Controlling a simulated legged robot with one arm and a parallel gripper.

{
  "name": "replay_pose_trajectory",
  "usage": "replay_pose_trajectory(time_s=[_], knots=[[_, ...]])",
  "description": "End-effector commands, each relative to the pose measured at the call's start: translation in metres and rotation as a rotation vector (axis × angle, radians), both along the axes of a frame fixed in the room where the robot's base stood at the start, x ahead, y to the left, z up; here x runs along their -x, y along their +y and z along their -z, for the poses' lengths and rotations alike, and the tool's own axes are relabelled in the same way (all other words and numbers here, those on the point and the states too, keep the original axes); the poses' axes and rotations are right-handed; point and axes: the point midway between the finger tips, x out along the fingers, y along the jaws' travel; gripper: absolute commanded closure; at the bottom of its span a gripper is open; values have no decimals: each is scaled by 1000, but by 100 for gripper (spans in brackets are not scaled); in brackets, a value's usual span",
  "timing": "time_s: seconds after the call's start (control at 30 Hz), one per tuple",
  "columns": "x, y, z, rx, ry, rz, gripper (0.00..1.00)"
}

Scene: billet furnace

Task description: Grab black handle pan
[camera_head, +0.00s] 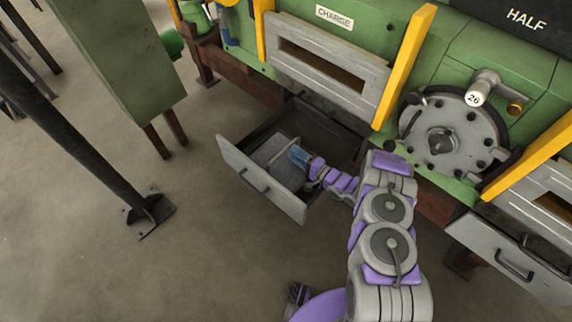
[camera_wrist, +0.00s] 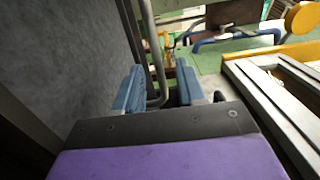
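An open grey drawer (camera_head: 285,199) with a black handle (camera_head: 254,182) on its front sticks out below the furnace in the head view. A grey box-like thing (camera_head: 270,149), perhaps the pan, lies inside it. My gripper (camera_head: 299,156) reaches into the drawer at this thing's right side. In the wrist view my blue fingers (camera_wrist: 160,88) stand apart, with a bent grey metal bar (camera_wrist: 149,40) between them. The bar looks like a handle. I see a gap beside it and cannot tell whether either finger touches. A dark grey flat surface (camera_wrist: 75,60) fills the left side.
The furnace front has a grey slotted door (camera_head: 330,68) under a CHARGE label and a round hatch (camera_head: 450,135). Another drawer with a black handle (camera_head: 515,264) is at right. A dark post (camera_head: 75,125) stands at left.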

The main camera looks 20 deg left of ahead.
Motion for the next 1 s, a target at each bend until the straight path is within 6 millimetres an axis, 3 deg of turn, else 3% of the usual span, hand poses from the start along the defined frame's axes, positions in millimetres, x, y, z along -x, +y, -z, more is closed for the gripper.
replay_pose_trajectory(time_s=[0.1, 0.3, 0.67, 1.0], knots=[[-1, 23, 5, 8, -2, -8, 61], [-8, 49, 6, 13, -4, -7, 61], [-11, 42, -1, -2, -1, -2, 61], [-11, 53, 4, 10, -2, -4, 93]])
